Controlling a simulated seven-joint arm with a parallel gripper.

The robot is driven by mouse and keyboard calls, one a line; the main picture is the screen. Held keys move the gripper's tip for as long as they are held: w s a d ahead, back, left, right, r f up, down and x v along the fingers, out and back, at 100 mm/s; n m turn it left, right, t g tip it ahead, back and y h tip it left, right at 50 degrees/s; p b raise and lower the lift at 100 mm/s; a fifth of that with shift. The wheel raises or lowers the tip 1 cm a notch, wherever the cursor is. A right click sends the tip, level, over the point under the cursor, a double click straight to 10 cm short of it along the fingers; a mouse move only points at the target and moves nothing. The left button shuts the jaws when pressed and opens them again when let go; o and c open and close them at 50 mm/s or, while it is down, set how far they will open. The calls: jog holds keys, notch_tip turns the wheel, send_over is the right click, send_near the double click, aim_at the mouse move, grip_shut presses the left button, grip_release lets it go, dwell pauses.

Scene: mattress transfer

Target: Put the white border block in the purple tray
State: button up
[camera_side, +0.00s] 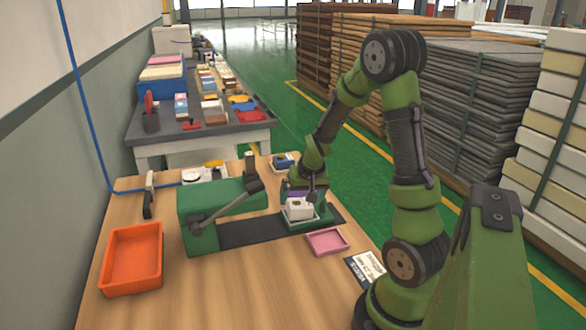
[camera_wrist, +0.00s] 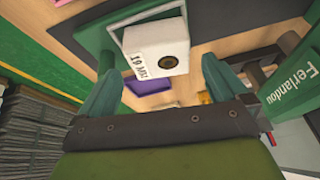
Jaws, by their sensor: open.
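A white block (camera_side: 299,208) sits in a green holder at the right end of the green machine. In the wrist view the white block (camera_wrist: 158,47) shows a dark round hole and printed text on its side. My gripper (camera_side: 312,187) is just above and behind the block in the side view. In the wrist view my gripper (camera_wrist: 157,78) has its two green fingers spread wide, with the block beyond the gap and nothing held. A purple tray (camera_side: 297,191) shows partly behind the block and gripper. It also shows in the wrist view (camera_wrist: 146,86), partly hidden by the block.
An orange tray (camera_side: 132,258) stands at the front left of the wooden table and a pink tray (camera_side: 328,241) at the right. The green machine (camera_side: 217,208) with its lever lies between them. A printed card (camera_side: 365,266) lies near the right edge. The front middle is clear.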

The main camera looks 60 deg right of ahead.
aim_at(301, 202)
jog(key=shift+x, duration=1.2)
jog(key=c, duration=1.2)
notch_tip(301, 202, up, 9)
jog(key=w+d+n, duration=0.1)
jog(key=w+d, duration=0.4)
jog(key=d, duration=0.7)
notch_tip(301, 202, down, 6)
jog(key=shift+w+d+f, duration=0.1)
jog(key=shift+w+f, duration=0.05)
jog(key=shift+f, duration=2.1)
